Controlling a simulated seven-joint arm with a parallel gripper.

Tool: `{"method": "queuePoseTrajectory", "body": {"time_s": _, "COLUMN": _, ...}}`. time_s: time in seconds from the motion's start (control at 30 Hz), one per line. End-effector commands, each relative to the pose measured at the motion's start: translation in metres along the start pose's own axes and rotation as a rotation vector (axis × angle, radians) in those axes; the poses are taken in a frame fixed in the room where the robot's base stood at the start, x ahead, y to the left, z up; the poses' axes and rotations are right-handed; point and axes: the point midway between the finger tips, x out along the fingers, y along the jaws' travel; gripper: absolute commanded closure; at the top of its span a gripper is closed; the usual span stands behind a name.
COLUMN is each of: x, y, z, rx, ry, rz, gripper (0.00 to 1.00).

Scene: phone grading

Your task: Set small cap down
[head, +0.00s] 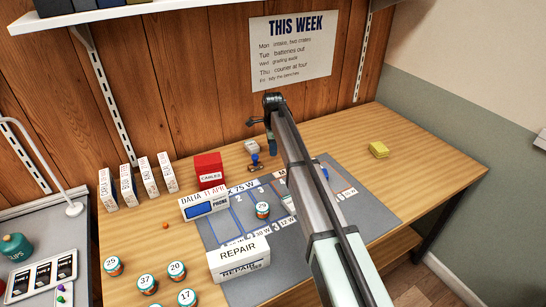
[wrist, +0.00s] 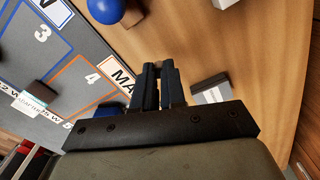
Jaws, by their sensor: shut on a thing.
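My gripper (wrist: 159,70) is shut, its two dark fingers close together in the wrist view. A small thing, which I take to be the small cap, is between the tips; it is mostly hidden and its shape is not clear. In the head view my gripper (head: 271,146) points down over the back of the wooden table (head: 355,140), just beyond the grey mat. The gap between tips and table cannot be told. A small orange piece (head: 166,226) lies on the table at the left.
A blue-knobbed stamp (head: 255,161) stands just left of my gripper, and its knob (wrist: 103,10) shows in the wrist view. The red box (head: 208,168), REPAIR box (head: 238,262) and several jars stand leftward. Yellow pad (head: 378,150) lies right, with clear wood around it.

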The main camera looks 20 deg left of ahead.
Motion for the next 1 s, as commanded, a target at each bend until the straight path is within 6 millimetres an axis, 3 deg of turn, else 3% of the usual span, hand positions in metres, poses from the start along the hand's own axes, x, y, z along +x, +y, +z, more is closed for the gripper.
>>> {"method": "queuePoseTrajectory", "body": {"time_s": 0.37, "x": 0.037, "y": 0.000, "z": 0.000, "rx": 0.000, "ry": 0.000, "rz": 0.001, "gripper": 1.00}}
{"method": "queuePoseTrajectory", "body": {"time_s": 0.77, "x": 0.041, "y": 0.000, "z": 0.000, "rx": 0.000, "ry": 0.000, "rz": 0.001, "gripper": 1.00}}
{"method": "queuePoseTrajectory", "body": {"time_s": 0.8, "x": 0.040, "y": 0.000, "z": 0.000, "rx": 0.000, "ry": 0.000, "rz": 0.000, "gripper": 0.82}}
{"method": "queuePoseTrajectory", "body": {"time_s": 1.0, "x": 0.040, "y": 0.000, "z": 0.000, "rx": 0.000, "ry": 0.000, "rz": 0.000, "gripper": 0.64}}
